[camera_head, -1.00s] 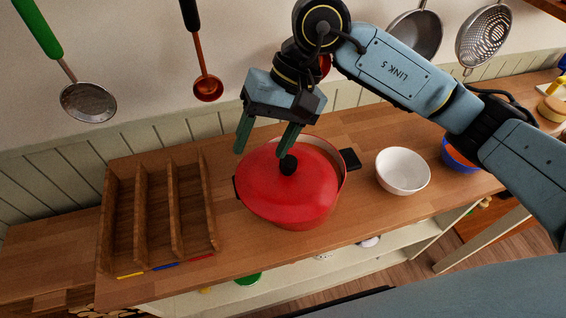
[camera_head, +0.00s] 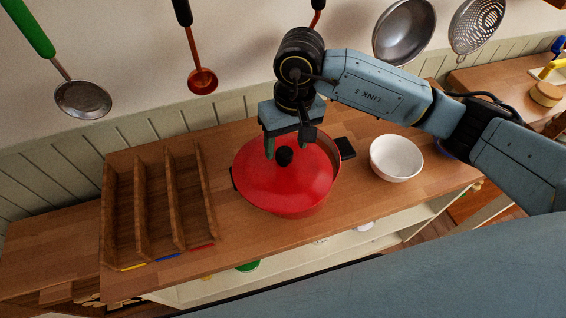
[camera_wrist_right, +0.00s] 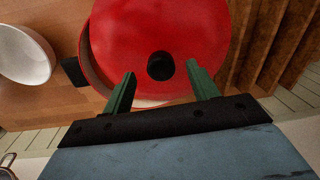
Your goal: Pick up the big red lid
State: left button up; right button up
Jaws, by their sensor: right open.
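The big red lid (camera_head: 290,185) lies on a red pot with dark side handles on the wooden counter. It sits off-centre, leaving part of the pot's inside (camera_head: 329,150) showing at the back right. Its black knob (camera_head: 284,156) stands up in the middle. My right gripper (camera_head: 289,152) is open over the lid, its green fingers close to the knob. In the right wrist view the lid (camera_wrist_right: 190,30) fills the top centre, and the knob (camera_wrist_right: 160,66) shows beyond and between the open fingertips (camera_wrist_right: 161,76). My left gripper is out of view.
A wooden divided tray (camera_head: 125,215) stands left of the pot. A white bowl (camera_head: 397,158) stands to the right, with a blue bowl (camera_head: 445,149) partly hidden behind my arm. Ladles and strainers hang on the wall behind.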

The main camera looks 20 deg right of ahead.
aim_at(285, 151)
jog(key=shift+a+f+p, duration=0.2)
jog(key=shift+f+p, duration=0.3)
jog(key=shift+f, duration=1.4)
grip_shut()
notch_tip(285, 151, up, 9)
jog(key=shift+w+b, duration=0.1)
jog(key=shift+b, duration=1.05)
jog(key=shift+r, duration=0.6)
